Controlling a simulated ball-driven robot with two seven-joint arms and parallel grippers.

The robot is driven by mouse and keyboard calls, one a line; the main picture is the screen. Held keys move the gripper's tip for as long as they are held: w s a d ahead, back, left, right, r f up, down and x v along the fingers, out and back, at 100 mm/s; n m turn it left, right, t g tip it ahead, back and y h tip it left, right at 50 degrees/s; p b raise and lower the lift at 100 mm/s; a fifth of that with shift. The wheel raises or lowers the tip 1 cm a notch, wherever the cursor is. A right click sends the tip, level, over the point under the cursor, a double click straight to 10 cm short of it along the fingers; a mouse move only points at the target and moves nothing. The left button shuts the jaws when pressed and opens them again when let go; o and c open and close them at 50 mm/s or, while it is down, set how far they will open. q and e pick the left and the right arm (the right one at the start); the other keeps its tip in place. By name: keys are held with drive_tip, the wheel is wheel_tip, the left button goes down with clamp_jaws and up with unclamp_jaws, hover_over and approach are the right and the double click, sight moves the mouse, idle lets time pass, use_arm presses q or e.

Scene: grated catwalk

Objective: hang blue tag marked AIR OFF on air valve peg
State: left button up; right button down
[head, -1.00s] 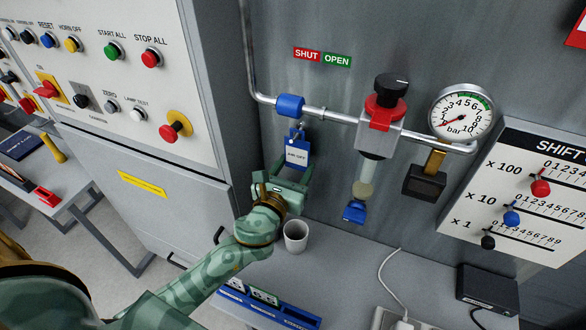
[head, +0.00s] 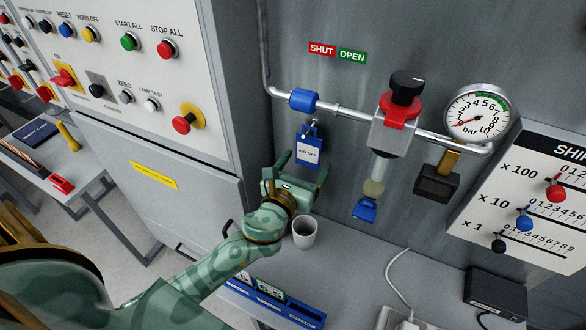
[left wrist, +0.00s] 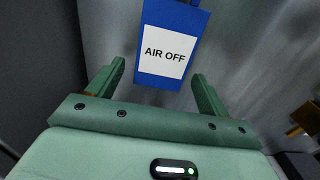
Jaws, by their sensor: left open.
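The blue tag (head: 308,139) with a white AIR OFF label hangs upright from a small peg (head: 315,123) on the wall, just under the blue air valve sleeve (head: 303,100) on the pipe. In the left wrist view the tag (left wrist: 189,17) hangs just beyond the fingertips, its top cut off by the frame. My left gripper (head: 307,165) is open and empty just below and in front of the tag, fingers pointing up toward it, with a gap between them. How the tag's hole sits on the peg is too small to tell. My right gripper is not in view.
A white cup (head: 305,231) stands on the grey bench under my gripper. A regulator with a red and black knob (head: 404,91), a gauge (head: 478,114) and a padlock (head: 437,184) are to the right. A grey control cabinet (head: 160,190) stands close on the left.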

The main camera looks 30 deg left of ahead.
use_arm(q)
drive_tip(key=s+b, duration=0.2)
drive_tip(key=s, duration=1.3)
drive_tip(key=shift+s+d, duration=0.4)
